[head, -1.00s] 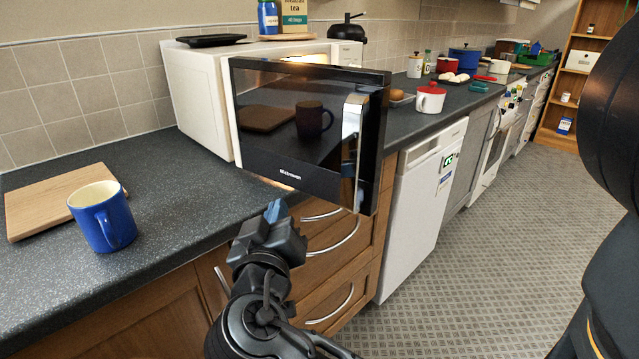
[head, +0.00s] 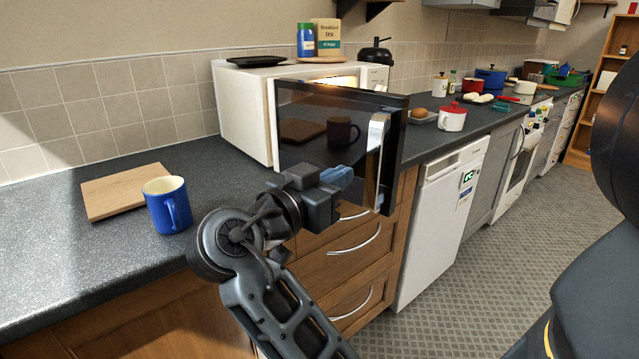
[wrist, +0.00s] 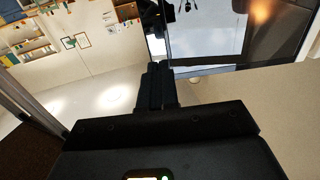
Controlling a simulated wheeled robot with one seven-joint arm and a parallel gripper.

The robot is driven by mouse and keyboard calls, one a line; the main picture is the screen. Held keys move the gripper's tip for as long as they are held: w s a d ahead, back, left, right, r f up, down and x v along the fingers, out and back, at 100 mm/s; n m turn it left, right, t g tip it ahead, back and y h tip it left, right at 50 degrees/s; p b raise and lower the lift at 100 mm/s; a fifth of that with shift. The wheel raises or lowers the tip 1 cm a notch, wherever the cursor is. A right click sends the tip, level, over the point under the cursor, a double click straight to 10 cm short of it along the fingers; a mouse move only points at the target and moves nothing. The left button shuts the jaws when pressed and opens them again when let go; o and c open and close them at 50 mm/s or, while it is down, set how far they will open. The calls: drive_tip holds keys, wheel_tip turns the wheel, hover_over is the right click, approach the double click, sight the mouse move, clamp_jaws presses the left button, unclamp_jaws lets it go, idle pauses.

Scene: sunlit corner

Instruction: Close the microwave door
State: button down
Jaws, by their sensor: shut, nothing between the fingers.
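The white microwave (head: 240,110) stands on the dark counter with its door (head: 335,140) swung open toward me. The door is dark and glossy, with a bright vertical handle (head: 376,150) near its right edge. A warm light shows inside, behind the door's top edge. My gripper (head: 345,177) is shut and empty, with blue fingertips just in front of the door's lower part, left of the handle. I cannot tell if they touch it. In the wrist view, the shut fingers (wrist: 155,80) point at a dark glossy panel and a pale surface.
A blue mug (head: 168,212) and a wooden board (head: 125,190) sit on the counter at left. A white pot with a red lid (head: 452,117) stands right of the door. Wooden drawers (head: 345,265) and a white dishwasher (head: 437,225) are below. The floor at right is clear.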

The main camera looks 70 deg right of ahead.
sight(370, 159)
drive_tip(key=p+x, duration=0.1)
drive_tip(key=x, duration=0.5)
drive_tip(key=shift+s+d, duration=0.1)
drive_tip(key=shift+d, duration=0.3)
